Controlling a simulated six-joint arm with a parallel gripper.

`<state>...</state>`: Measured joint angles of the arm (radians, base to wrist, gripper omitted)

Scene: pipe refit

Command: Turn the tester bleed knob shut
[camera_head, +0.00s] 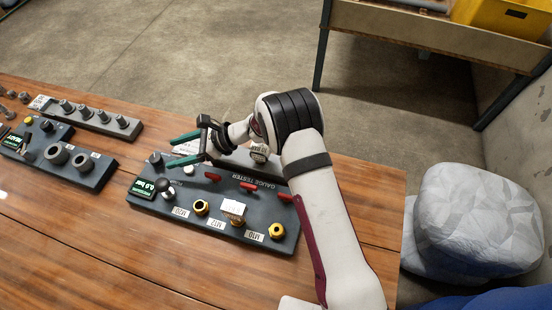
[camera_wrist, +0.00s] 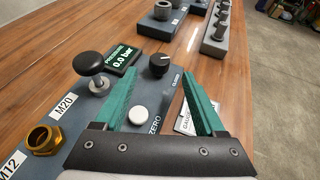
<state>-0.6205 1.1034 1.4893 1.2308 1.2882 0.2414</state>
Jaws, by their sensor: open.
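The gauge tester (camera_head: 215,205) is a dark block on the wooden table. Its bleed knob, a black round knob with a pale pointer line (camera_wrist: 160,66), stands at the far end of the block in the wrist view. It also shows in the head view as a small grey cylinder (camera_head: 155,158). My gripper (camera_head: 175,152) is open above that end of the tester. In the wrist view its green fingers (camera_wrist: 168,68) point toward the knob, which appears between and just beyond the tips. Nothing is held. I cannot tell the remaining gap. A label beside the knob is partly readable.
A black ball-topped handle (camera_wrist: 90,64) and the pressure display (camera_wrist: 121,56), reading 0.0 bar, stand beside the knob. A white ZERO button (camera_wrist: 138,115) lies between the fingers. Red levers (camera_head: 249,186) and brass ports (camera_head: 277,231) line the tester. Other fitting blocks (camera_head: 85,116) stand left.

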